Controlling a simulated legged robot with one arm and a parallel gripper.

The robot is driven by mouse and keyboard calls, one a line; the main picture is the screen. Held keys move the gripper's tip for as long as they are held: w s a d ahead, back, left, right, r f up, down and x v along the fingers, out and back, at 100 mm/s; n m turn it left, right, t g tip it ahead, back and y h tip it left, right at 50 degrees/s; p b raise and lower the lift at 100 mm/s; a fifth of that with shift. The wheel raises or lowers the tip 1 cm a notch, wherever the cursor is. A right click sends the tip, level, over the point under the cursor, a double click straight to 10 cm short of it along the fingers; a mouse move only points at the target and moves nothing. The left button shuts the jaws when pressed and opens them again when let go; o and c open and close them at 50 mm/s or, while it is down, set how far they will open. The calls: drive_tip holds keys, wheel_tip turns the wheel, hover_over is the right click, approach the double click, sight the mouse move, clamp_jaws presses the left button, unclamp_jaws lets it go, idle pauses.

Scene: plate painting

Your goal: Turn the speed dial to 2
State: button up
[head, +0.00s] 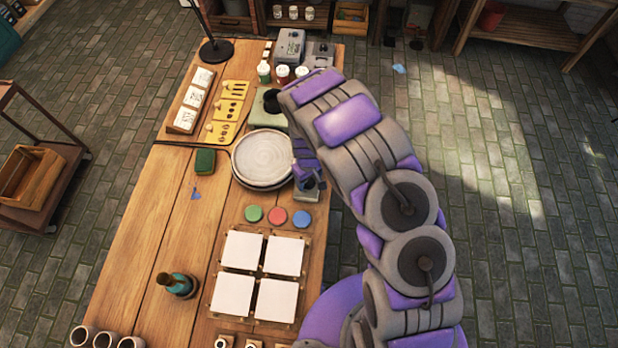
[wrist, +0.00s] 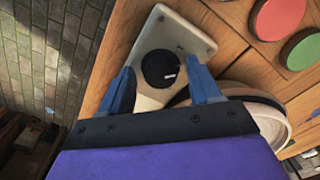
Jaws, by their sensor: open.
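The speed dial (wrist: 158,68) is a round black knob with a small white mark at its right side. It sits on a pale control plate (wrist: 190,32), whose faint markings I cannot read. In the head view the control box (head: 305,194) stands at the table's right edge, partly hidden by my arm. My gripper (wrist: 161,66) is open, with one blue finger on each side of the dial. I cannot tell whether the fingers touch it. In the head view my gripper (head: 308,176) is just above the box.
A pale round wheel (head: 262,157) stands left of the box. Green, red and blue paint discs (head: 277,216) lie nearer, then several white tiles (head: 243,251). A green sponge (head: 204,161) and a dark bottle (head: 177,285) are farther left. Bare wood is free at left.

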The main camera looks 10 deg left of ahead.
drive_tip(key=shift+a, duration=0.2)
drive_tip(key=shift+c, duration=0.6)
drive_tip(key=shift+d, duration=0.15)
drive_tip(key=c, duration=0.9)
drive_tip(key=m, duration=0.4)
drive_tip(key=shift+m, duration=0.4)
drive_tip(key=o, duration=1)
